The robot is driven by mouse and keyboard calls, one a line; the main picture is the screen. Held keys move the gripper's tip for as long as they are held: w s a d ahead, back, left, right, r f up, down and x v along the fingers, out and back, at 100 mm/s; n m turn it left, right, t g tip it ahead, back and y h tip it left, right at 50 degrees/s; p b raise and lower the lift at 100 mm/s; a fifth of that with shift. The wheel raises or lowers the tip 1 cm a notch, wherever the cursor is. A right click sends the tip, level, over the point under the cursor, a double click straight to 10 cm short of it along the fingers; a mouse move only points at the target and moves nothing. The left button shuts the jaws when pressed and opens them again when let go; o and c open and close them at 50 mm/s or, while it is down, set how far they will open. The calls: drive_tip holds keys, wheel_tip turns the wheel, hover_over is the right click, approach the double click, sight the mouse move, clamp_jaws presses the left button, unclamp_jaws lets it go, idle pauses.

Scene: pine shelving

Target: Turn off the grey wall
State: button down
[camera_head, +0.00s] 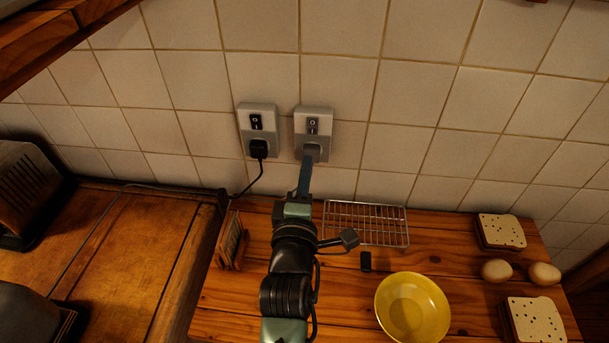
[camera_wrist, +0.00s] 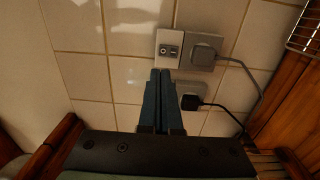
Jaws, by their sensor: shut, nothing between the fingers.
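The right wall outlet (camera_head: 326,123) has a small dark rocker switch (camera_head: 313,126) above a grey plug (camera_head: 312,150). In the wrist view the same switch (camera_wrist: 170,50) sits beside the grey plug (camera_wrist: 206,46), whose cord runs right. The left outlet (camera_head: 244,116) has its own switch (camera_head: 256,122) above a black plug (camera_head: 258,149). My gripper (camera_head: 309,165) is shut and empty, its blue fingers reaching toward the right outlet. In the wrist view its fingertips (camera_wrist: 160,71) appear just below the switch plate; I cannot tell whether they touch. The rocker positions are unclear.
A wire rack (camera_head: 366,222), a yellow bowl (camera_head: 412,308), eggs (camera_head: 496,270) and bread-like slices (camera_head: 501,231) are on the wooden counter right of my arm. A wooden rack (camera_head: 231,242) stands left of it. A shelf (camera_head: 60,30) overhangs at upper left.

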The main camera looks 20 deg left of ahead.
drive_tip(key=shift+v, duration=1.2)
drive_tip(key=shift+s+r, duration=0.15)
drive_tip(key=w+d+r+m+t+h, duration=0.15)
drive_tip(key=d+r+m, duration=0.25)
drive_tip(key=r, duration=0.8)
drive_tip(key=d+r+m+t, duration=0.3)
drive_tip(key=d+r+m, duration=0.15)
drive_tip(key=r, duration=0.65)
drive_tip(key=s+d+r+m+t+h, duration=0.1)
drive_tip(key=s+d+r+m, duration=0.1)
drive_tip(key=s+r+m, duration=0.2)
drive_tip(key=s+d+r+m+t+h, duration=0.1)
drive_tip(key=s+d+r+m+t, duration=0.1)
drive_tip(key=r, duration=0.9)
drive_tip(key=s+d+r+m+t+h, duration=0.1)
drive_tip(key=s+d+r+m+t, duration=0.1)
drive_tip(key=s+d+r+m, duration=0.2)
drive_tip(key=s+r+m, duration=0.2)
drive_tip(key=s+r, duration=0.1)
drive_tip(key=s, duration=0.1)
drive_tip(key=shift+r+m, duration=0.35)
drive_tip(key=shift+r, duration=0.05)
